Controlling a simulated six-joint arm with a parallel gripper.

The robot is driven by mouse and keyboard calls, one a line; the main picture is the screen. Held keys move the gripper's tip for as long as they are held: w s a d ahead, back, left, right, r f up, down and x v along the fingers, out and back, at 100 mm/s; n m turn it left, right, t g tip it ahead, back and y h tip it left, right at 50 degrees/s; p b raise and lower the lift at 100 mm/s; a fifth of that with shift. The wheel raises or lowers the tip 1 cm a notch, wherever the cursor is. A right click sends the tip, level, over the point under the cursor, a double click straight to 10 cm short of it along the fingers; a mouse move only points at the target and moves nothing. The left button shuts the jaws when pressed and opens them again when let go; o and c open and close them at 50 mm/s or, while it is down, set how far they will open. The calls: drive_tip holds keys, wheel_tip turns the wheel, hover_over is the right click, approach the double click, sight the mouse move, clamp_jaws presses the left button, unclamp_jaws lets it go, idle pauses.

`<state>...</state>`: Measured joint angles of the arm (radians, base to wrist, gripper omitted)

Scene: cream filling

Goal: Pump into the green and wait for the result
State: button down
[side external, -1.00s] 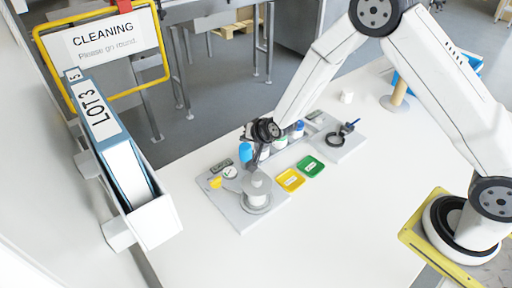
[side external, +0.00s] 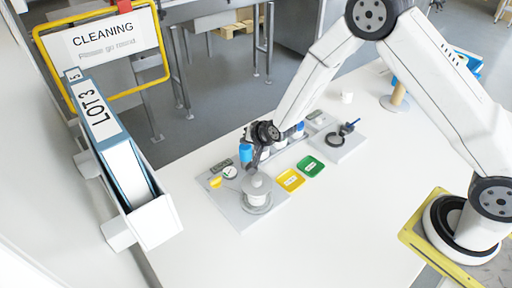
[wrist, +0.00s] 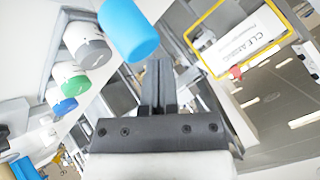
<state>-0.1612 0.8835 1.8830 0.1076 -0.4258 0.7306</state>
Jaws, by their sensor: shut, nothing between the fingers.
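The green square dish (side external: 311,166) with a white label lies on the white table beside the yellow dish (side external: 290,180). My gripper (side external: 254,165) is at the grey board, above and just behind a white jar (side external: 257,190). In the wrist view, its two dark fingers (wrist: 158,85) are shut together with nothing between them. A blue cylinder (side external: 246,152) stands close to the gripper and also shows in the wrist view (wrist: 128,28). Bottles with a grey cap (wrist: 88,42), a green cap (wrist: 72,80) and a blue cap (wrist: 62,102) stand in a row.
A round dial with a green tick (side external: 230,172) and a small yellow item (side external: 215,182) are on the grey board (side external: 238,216). A second board (side external: 345,150) holds a black ring. A LOT 3 binder (side external: 110,145) stands left. The front table is clear.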

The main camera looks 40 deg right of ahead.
sight(248, 148)
drive_tip(key=shift+f, duration=0.85)
idle(1.2)
drive_tip(key=shift+s+f, duration=0.15)
drive_tip(key=shift+f, duration=0.45)
idle(0.7)
drive_tip(key=shift+r, duration=1.75)
drive_tip(key=shift+r, duration=0.1)
drive_tip(key=shift+r, duration=2.9)
